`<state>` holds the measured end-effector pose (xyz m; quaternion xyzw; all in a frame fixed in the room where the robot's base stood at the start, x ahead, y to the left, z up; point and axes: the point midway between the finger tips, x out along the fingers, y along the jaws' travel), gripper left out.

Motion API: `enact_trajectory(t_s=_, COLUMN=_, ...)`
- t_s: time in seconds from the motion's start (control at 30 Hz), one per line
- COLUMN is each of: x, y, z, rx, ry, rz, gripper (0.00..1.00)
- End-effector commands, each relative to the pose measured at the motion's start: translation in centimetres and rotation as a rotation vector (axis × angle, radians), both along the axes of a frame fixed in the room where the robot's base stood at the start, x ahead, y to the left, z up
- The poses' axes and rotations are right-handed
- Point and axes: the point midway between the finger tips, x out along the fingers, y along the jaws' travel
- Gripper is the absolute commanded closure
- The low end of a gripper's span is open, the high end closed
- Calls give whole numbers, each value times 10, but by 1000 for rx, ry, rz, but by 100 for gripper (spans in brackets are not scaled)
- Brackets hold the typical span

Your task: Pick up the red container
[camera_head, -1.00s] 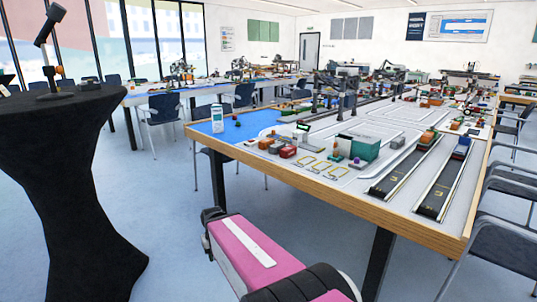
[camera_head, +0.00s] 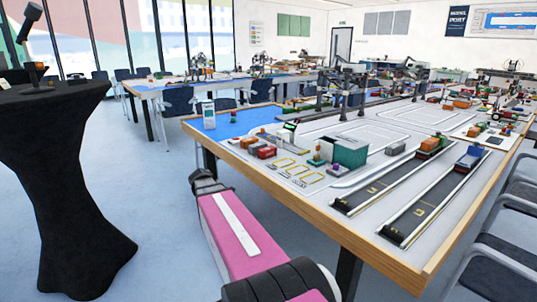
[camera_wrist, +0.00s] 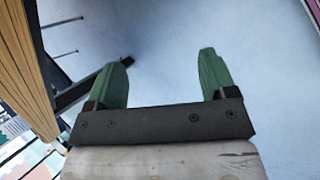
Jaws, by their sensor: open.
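A small red container (camera_head: 266,152) sits on the near left part of the large model table (camera_head: 345,229) in the head view. It stands among other small blocks, beside an orange one (camera_head: 248,142). In the wrist view my gripper (camera_wrist: 166,58) has two green fingers spread wide apart, with nothing between them. It is over the blue-grey floor, beside the table's wooden edge (camera_wrist: 22,60), away from the container. The container is not visible in the wrist view.
A green-grey box (camera_head: 350,152) stands right of the red container. Two dark track strips (camera_head: 385,185) run along the table's right side. A black-draped stand (camera_head: 65,180) is at the left, and chairs (camera_head: 500,235) line the right. Floor between stand and table is clear.

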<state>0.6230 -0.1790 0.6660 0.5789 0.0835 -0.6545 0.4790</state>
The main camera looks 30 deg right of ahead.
Motion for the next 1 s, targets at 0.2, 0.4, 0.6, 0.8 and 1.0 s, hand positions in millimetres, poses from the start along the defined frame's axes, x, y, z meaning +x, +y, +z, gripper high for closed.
enact_trajectory(t_s=0.2, x=67, y=-107, z=90, rx=-378, ry=267, rz=313, gripper=22)
enact_trajectory(t_s=0.4, x=92, y=-167, z=156, rx=-599, ry=518, rz=458, gripper=22)
enact_trajectory(t_s=0.6, x=97, y=-189, z=180, rx=-671, ry=628, rz=503, gripper=22)
enact_trajectory(t_s=0.8, x=99, y=-210, z=172, rx=-674, ry=635, rz=504, gripper=22)
enact_trajectory(t_s=1.0, x=102, y=-235, z=162, rx=-673, ry=633, rz=504, gripper=22)
